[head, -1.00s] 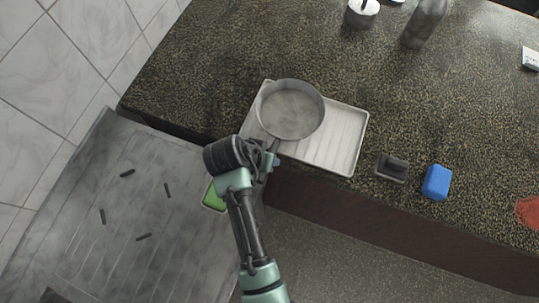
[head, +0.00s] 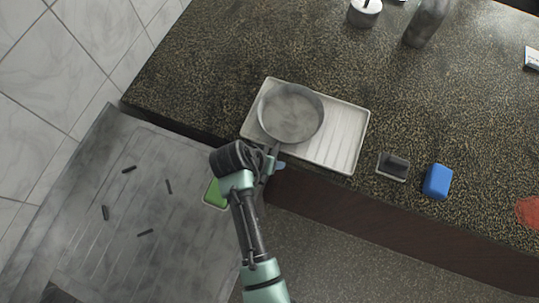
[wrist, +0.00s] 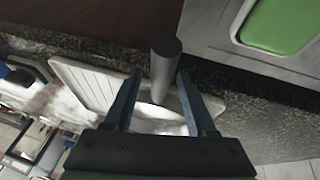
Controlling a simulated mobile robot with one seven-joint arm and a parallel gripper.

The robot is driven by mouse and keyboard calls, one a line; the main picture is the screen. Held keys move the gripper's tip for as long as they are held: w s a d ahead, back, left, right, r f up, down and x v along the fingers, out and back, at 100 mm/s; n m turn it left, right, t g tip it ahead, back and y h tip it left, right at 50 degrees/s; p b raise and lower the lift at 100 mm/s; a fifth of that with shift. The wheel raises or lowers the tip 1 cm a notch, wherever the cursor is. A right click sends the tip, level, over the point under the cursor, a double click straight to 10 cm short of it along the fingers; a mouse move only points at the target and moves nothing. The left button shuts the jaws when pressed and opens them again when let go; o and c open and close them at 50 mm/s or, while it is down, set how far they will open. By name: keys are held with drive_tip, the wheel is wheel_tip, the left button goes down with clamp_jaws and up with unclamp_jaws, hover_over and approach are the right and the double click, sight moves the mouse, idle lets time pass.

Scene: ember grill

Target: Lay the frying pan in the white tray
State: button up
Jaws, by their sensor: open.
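The grey round frying pan (head: 291,115) lies in the left part of the white tray (head: 345,140) on the speckled counter. Its base appears to rest on the tray floor, and its handle points toward me over the tray's front edge. My gripper (head: 275,163) is at the handle, just in front of the tray. In the wrist view, the handle (wrist: 165,72) stands between my two open fingers (wrist: 159,84), with a visible gap on each side. The ribbed right part of the tray is bare. My wrist hides part of the handle in the head view.
A small grey box with a dark inside (head: 393,167) and a blue block (head: 437,181) stand right of the tray. A green item (head: 215,194) lies by the grill surface (head: 120,215). Counter behind the tray is clear.

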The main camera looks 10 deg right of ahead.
drive_tip(key=shift+r, duration=0.3)
drive_tip(key=v, duration=1.2)
drive_tip(key=w+a+r+n+t+y, duration=0.1)
drive_tip(key=w+r+t, duration=0.35)
drive_tip(key=r, duration=0.55)
drive_tip(key=w+r+n+t+y, duration=0.1)
drive_tip(key=w+r+t, duration=0.4)
drive_tip(key=r, duration=0.6)
drive_tip(key=w+a+r+n+t+y, duration=0.1)
drive_tip(key=w+r+t, duration=0.2)
drive_tip(key=w+r, duration=0.55)
drive_tip(key=s+r+n+t, duration=0.1)
drive_tip(key=s+r+t, duration=0.3)
drive_tip(key=r, duration=0.6)
drive_tip(key=s+r+n+t, duration=0.1)
drive_tip(key=s+r+t, duration=0.3)
drive_tip(key=r, duration=0.7)
drive_tip(key=s+r+n+t, duration=0.1)
drive_tip(key=s+r+t, duration=0.3)
drive_tip(key=s+r, duration=0.3)
wheel_tip(320, 180, up, 4)
drive_tip(key=shift+d+f+y+b, duration=0.1)
drive_tip(key=shift+d+y+b, duration=0.2)
drive_tip(key=shift+y+b, duration=0.1)
drive_tip(key=shift+s, duration=0.1)
